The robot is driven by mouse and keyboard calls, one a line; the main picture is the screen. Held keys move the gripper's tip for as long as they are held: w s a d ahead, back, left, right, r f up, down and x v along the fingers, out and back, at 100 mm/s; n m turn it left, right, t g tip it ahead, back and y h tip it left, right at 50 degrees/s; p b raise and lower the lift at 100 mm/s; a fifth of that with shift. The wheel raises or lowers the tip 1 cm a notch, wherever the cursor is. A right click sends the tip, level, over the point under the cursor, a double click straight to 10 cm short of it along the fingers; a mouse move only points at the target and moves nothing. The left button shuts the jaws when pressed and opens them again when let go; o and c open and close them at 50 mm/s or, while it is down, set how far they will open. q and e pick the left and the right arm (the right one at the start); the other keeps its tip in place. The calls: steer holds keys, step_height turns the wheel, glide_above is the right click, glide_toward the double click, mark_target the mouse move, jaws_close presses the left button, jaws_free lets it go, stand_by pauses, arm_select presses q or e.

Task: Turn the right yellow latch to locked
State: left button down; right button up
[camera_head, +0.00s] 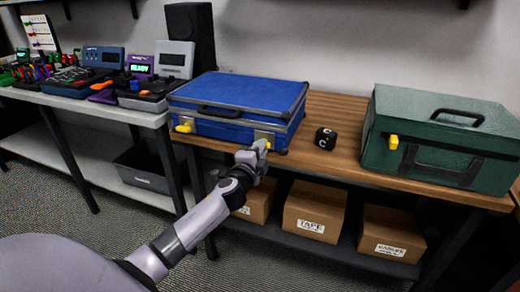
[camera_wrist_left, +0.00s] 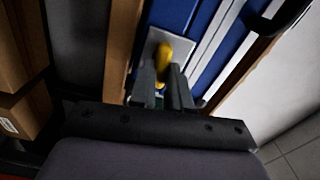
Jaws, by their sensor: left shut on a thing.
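A closed blue case (camera_head: 240,93) stands on the wooden bench. Its left yellow latch (camera_head: 184,127) shows on the front left. My left gripper (camera_head: 262,148) is at the front right of the case, shut on the right yellow latch (camera_head: 267,145). In the left wrist view, this latch (camera_wrist_left: 174,49) sits on a pale metal plate (camera_wrist_left: 153,41) between the two fingers of my left gripper (camera_wrist_left: 163,78). The fingers hide part of the latch, and I cannot tell its exact turn. My right gripper is not in view.
A green case (camera_head: 440,130) with a yellow latch (camera_head: 393,142) stands on the right of the wooden bench (camera_head: 312,168). A black cube (camera_head: 325,138) lies between the cases. Cardboard boxes (camera_head: 313,212) stand on the shelf below. Devices crowd the left table.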

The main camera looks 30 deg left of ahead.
arm_select(q)
steer(key=shift+f+m, duration=0.1)
steer(key=shift+m, duration=0.7)
steer(key=c, duration=1.1)
jaws_free()
steer(key=shift+s, duration=0.15)
steer(key=shift+p+v, duration=0.35)
steer(key=shift+v, duration=3.1)
